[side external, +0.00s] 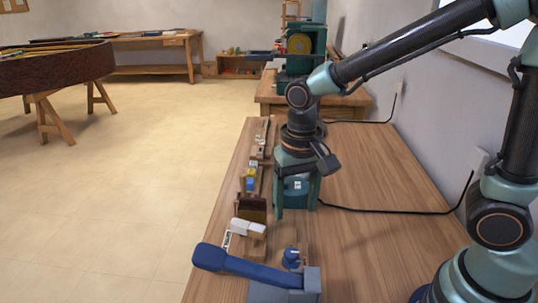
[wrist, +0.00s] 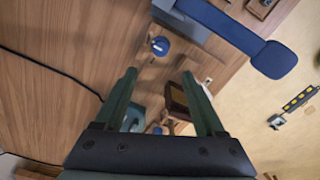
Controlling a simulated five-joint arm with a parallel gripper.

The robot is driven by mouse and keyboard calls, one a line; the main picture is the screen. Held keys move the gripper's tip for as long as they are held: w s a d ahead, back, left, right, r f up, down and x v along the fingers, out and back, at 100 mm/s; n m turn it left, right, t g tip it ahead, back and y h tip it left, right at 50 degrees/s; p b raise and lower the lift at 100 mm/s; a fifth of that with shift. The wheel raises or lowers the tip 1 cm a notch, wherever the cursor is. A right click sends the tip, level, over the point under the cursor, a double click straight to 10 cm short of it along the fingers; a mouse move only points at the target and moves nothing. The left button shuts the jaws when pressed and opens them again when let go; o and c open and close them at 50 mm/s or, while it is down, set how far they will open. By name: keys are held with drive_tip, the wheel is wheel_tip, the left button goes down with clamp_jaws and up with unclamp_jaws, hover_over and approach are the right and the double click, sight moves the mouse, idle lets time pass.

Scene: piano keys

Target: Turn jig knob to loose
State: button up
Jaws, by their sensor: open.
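The blue jig knob (side external: 291,258) stands near the front of the bench, just behind the grey block of a blue-handled lever (side external: 250,268). In the wrist view the knob (wrist: 160,45) is a small round blue cap with a pale mark, lying beyond the fingertips and roughly between them. I cannot read any label beside it. My gripper (side external: 296,211) points down over the bench, behind the knob and apart from it. Its two green fingers are spread, also in the wrist view (wrist: 158,74), and nothing is held between them.
A white block (side external: 248,228) and a brown box (side external: 252,207) stand left of my gripper. Several small items line the bench's left edge. The blue lever handle (wrist: 268,58) reaches past that edge. The wooden bench top (side external: 365,245) is clear on the right, except for a black cable (side external: 390,211).

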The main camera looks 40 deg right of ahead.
sight(292, 252)
wheel_tip(292, 252, down, 12)
drive_tip(key=shift+a+f, duration=0.1)
drive_tip(key=shift+f, duration=0.1)
idle(0.4)
clamp_jaws()
